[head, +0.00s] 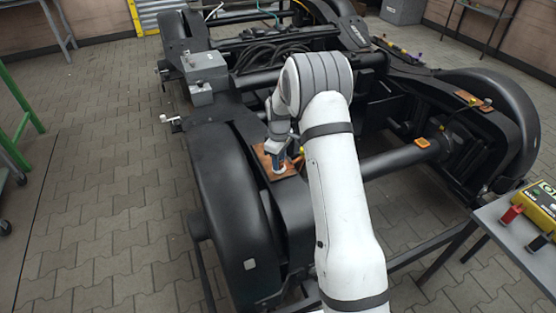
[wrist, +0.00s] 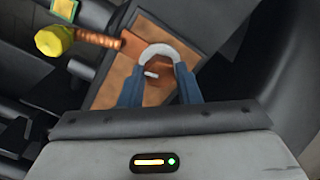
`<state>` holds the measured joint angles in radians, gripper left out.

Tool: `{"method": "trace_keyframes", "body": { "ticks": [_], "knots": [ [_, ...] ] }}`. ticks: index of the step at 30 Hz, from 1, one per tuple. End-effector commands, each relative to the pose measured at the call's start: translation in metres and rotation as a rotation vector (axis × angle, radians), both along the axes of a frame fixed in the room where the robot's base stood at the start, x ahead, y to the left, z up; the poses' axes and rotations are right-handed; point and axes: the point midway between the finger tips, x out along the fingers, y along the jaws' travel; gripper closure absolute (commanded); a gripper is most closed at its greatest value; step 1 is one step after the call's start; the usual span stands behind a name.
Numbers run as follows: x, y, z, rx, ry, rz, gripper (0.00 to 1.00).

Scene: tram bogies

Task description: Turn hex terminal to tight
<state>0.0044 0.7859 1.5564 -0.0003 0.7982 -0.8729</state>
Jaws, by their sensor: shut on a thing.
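The hex terminal (wrist: 160,73) shows in the wrist view as a copper-brown piece on a copper plate (wrist: 118,90). A pale grey ring with a small tab curves around its far side. My gripper (wrist: 160,80) has its two blue fingers on either side of the terminal and is shut on it. In the head view my gripper (head: 278,160) points down at the copper plate on the black bogie frame. The terminal itself is mostly hidden there by the fingers.
A yellow knob (wrist: 53,41) on a braided copper lead lies left of the plate. A black wheel cover (head: 225,200) stands left of my arm. A yellow instrument (head: 540,203) with red and blue terminals sits on a table at the right.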

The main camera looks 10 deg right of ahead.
Motion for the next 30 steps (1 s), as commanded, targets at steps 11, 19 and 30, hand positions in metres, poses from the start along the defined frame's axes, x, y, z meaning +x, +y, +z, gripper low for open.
{"method": "trace_keyframes", "body": {
  "ticks": [11, 19, 30],
  "knots": [
    [-0.0005, 0.0005, -0.0002, 0.001, 0.003, -0.181, 0.93],
    [-0.0007, 0.0002, -0.0002, 0.001, 0.004, -0.430, 0.93],
    [-0.0008, -0.0001, -0.0003, -0.001, 0.004, -0.782, 0.93]
  ]
}}
